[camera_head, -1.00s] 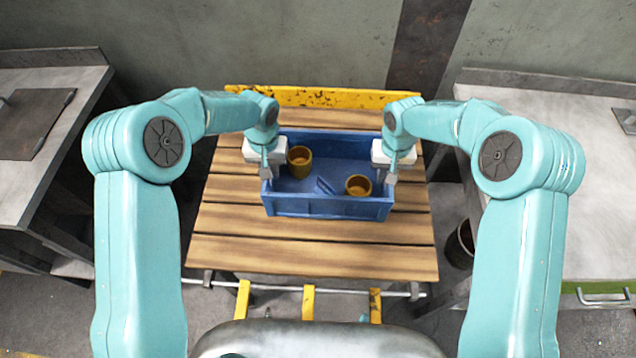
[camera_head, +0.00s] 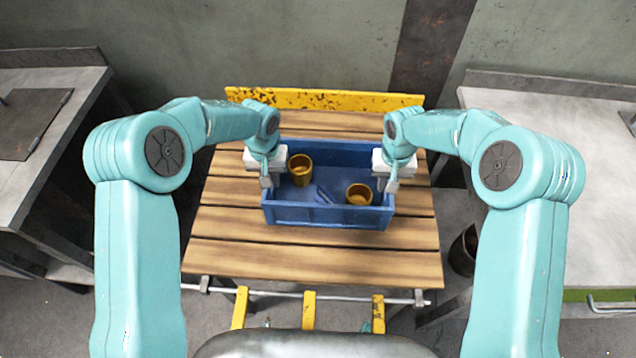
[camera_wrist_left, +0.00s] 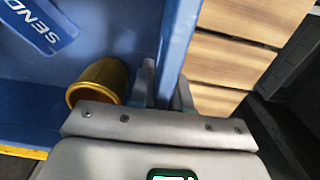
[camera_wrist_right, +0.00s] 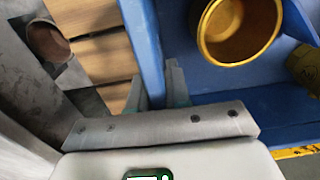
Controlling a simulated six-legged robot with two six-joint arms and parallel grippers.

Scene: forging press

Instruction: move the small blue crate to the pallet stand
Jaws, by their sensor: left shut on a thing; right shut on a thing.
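The small blue crate (camera_head: 325,215) is over the wooden slats of the pallet stand (camera_head: 310,262), upright, its long side facing me. Whether its base touches the slats I cannot tell. Two brass-coloured cups, one at left (camera_head: 300,170) and one at right (camera_head: 359,194), and a small blue tag (camera_head: 325,194) are inside it. My left gripper (camera_head: 266,181) is shut on the crate's left wall, which shows between its fingers in the left wrist view (camera_wrist_left: 180,45). My right gripper (camera_head: 392,185) is shut on the right wall, also seen in the right wrist view (camera_wrist_right: 143,45).
A yellow board (camera_head: 320,99) edges the stand's back. Grey workbenches stand at left (camera_head: 60,140) and right (camera_head: 540,115). A dark bucket (camera_head: 463,250) is on the floor right of the stand. Bare slats lie in front of the crate.

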